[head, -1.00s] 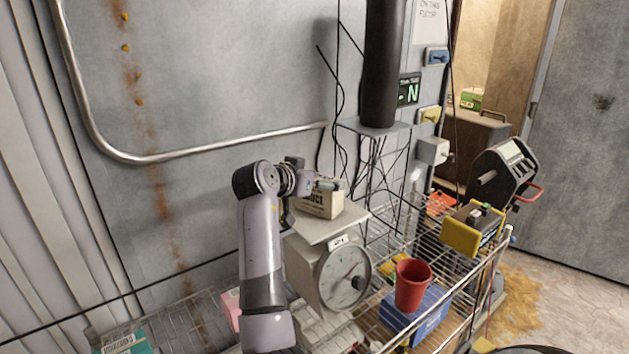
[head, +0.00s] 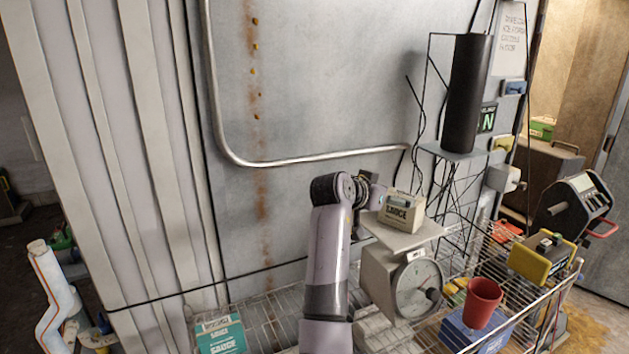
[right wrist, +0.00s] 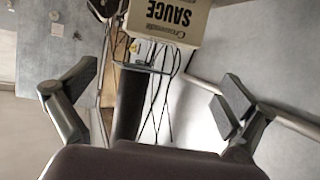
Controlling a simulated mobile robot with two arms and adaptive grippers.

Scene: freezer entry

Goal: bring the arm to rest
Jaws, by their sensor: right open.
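My right arm rises from the bottom middle of the head view, and its gripper (head: 370,192) is just left of a cream sauce carton (head: 402,211), partly hidden by my wrist. The carton stands on the pan (head: 382,233) of a white dial scale (head: 378,282). In the right wrist view my right gripper (right wrist: 155,92) is open, its two fingers wide apart with nothing held between them. The carton (right wrist: 168,22) shows upside down at the top of that view, beyond the fingers.
A wire cart (head: 262,312) holds the scale, a red cup (head: 482,302), a blue box (head: 462,336) and a teal carton (head: 221,336). A black cylinder (head: 467,95) stands behind. A metal rail (head: 310,156) runs along the wall.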

